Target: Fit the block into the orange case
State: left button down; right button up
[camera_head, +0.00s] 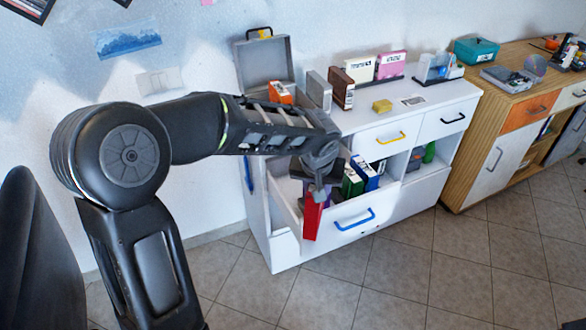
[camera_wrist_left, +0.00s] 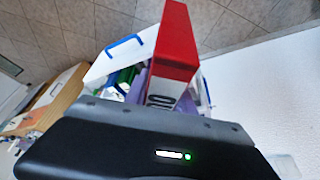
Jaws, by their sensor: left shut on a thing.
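My left gripper (camera_head: 318,188) is over the open drawer and shut on a red box-like thing (camera_head: 312,218), which hangs tilted at the drawer's front side. This red thing also shows large in the left wrist view (camera_wrist_left: 177,45), with a white side bearing dark marks. An orange case-like thing (camera_head: 280,92) stands in or by the open grey box at the cabinet's back left, partly hidden by my arm. A small yellow block (camera_head: 382,105) lies on the cabinet top, apart from my gripper. My right gripper is not in view.
The white cabinet's open drawer (camera_head: 350,224) has a blue handle and holds green and blue boxes (camera_head: 358,178). Grey, brown, white and pink boxes (camera_head: 391,66) stand on top. A wooden cabinet (camera_head: 510,125) is at right. The tiled floor in front is clear.

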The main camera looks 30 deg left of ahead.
pick_arm(q)
jog(key=d+f+m+h, duration=0.1)
jog(key=d+f+m, duration=0.2)
jog(key=d, duration=0.3)
notch_tip(320, 180, down, 13)
jog(key=b, duration=1.3)
jog(key=shift+s+d+h, duration=0.15)
jog(key=shift+h, duration=0.15)
